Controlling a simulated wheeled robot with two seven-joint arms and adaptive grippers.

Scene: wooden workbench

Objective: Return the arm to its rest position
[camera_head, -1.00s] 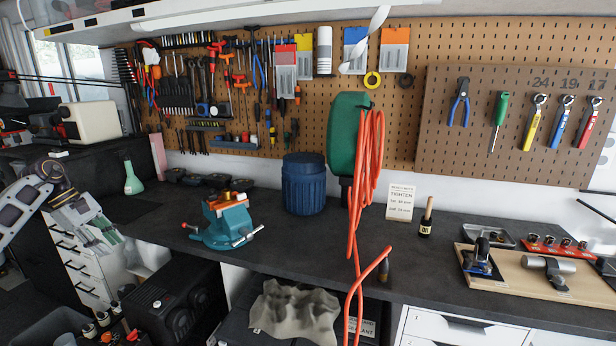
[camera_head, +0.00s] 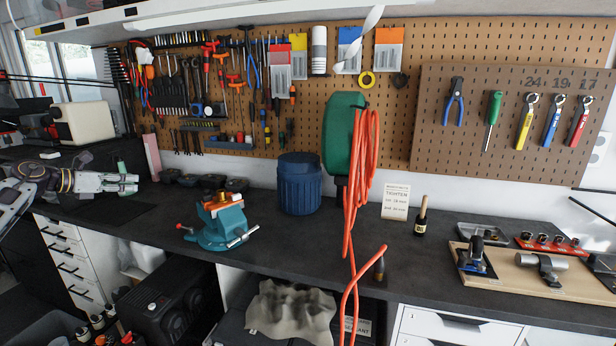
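My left arm comes in from the left edge, and its gripper (camera_head: 128,183) points right over the left part of the dark worktop. It is left of the teal vise (camera_head: 222,224) and apart from it. Its fingers are small and seen from the side, with no held thing visible; I cannot tell how far apart they are. A green flask (camera_head: 121,168) stands behind the gripper and is mostly hidden by it. My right gripper is not in view; only thin dark rods show at the right edge.
The blue barrel (camera_head: 300,186) and the red hose (camera_head: 362,180) stand mid-bench. A wooden board (camera_head: 520,274) with metal parts lies at the right. Wrenches, pliers and a screwdriver hang on the pegboard (camera_head: 440,140). The worktop (camera_head: 290,238) in front of the barrel is clear.

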